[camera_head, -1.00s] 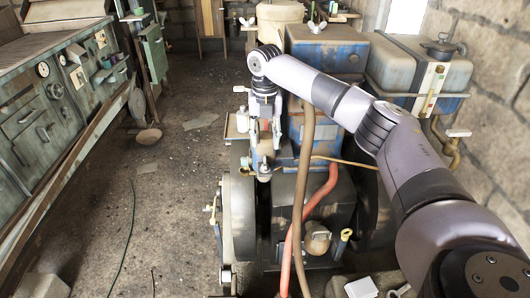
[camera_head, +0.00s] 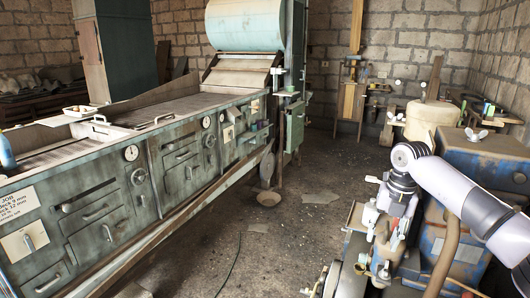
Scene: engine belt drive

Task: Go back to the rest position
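My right arm comes in from the right edge in the head view. My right gripper (camera_head: 384,262) hangs downward at its end, over the near left part of the engine (camera_head: 455,245). The fingers are small and blend with the engine parts behind them, so I cannot tell whether they are open or shut, or whether they touch anything. My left arm and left gripper are out of view. The engine's lower part, with its wheel, is cut off by the bottom edge.
A long green workbench (camera_head: 180,165) with drawers and gauges runs along the left. A concrete floor (camera_head: 270,235) lies open between it and the engine. A round beige tank (camera_head: 431,120) stands behind the engine. A wooden stand (camera_head: 350,100) is at the back wall.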

